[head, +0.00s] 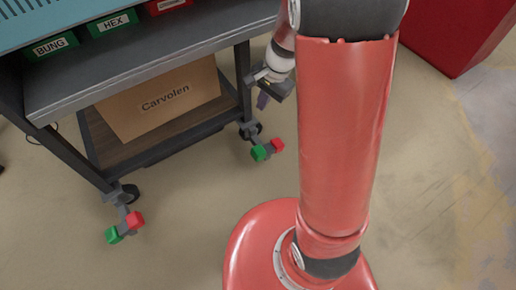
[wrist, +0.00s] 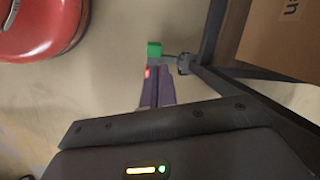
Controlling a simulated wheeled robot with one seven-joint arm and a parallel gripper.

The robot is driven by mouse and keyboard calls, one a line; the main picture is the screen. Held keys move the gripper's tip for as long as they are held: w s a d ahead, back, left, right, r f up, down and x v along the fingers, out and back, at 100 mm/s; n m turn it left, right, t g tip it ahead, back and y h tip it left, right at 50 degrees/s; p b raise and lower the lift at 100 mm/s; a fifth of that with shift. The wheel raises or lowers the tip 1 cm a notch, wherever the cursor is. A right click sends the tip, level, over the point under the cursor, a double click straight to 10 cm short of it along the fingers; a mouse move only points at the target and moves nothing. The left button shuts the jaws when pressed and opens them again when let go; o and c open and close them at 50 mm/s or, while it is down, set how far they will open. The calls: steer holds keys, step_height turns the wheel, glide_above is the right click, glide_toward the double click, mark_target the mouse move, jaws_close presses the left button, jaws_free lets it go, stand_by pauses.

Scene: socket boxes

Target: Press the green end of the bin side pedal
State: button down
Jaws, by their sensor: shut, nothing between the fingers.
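The cart has two caster pedals, each with a green and a red end. The right pedal's green end (head: 259,153) and red end (head: 277,145) sit low by the cart's right leg. In the wrist view its green end (wrist: 154,48) shows just past my fingertips, and its red end (wrist: 147,72) is partly hidden beside them. The left pedal has its green end (head: 113,235) and red end (head: 134,220) at the nearer corner. My gripper (head: 262,101) is shut and empty, fingers down, above the right pedal; its purple fingers (wrist: 158,70) also show in the wrist view. Contact cannot be told.
The dark cart (head: 150,60) carries green and red labelled boxes on top and a Carvolen carton (head: 165,102) on its lower shelf. A red bin-like block (head: 450,30) stands at the upper right.

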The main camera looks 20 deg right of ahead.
mark_target(257, 154)
steer(key=w+d+f+m, duration=0.1)
steer(key=f+m, duration=0.1)
steer(key=f, duration=0.5)
steer(key=w+d+f+m+g+b, duration=0.1)
steer(key=w+f+m, duration=0.1)
steer(key=f, duration=0.5)
steer(key=shift+d+f+h, duration=0.2)
steer(key=shift+f+h, duration=0.1)
steer(key=shift+f, duration=0.1)
steer(key=b+x, duration=0.1)
steer(key=x, duration=0.6)
steer(key=b+x, duration=0.2)
steer(key=x, duration=0.5)
steer(key=shift+s+a, duration=0.1)
steer(key=shift+s, duration=0.1)
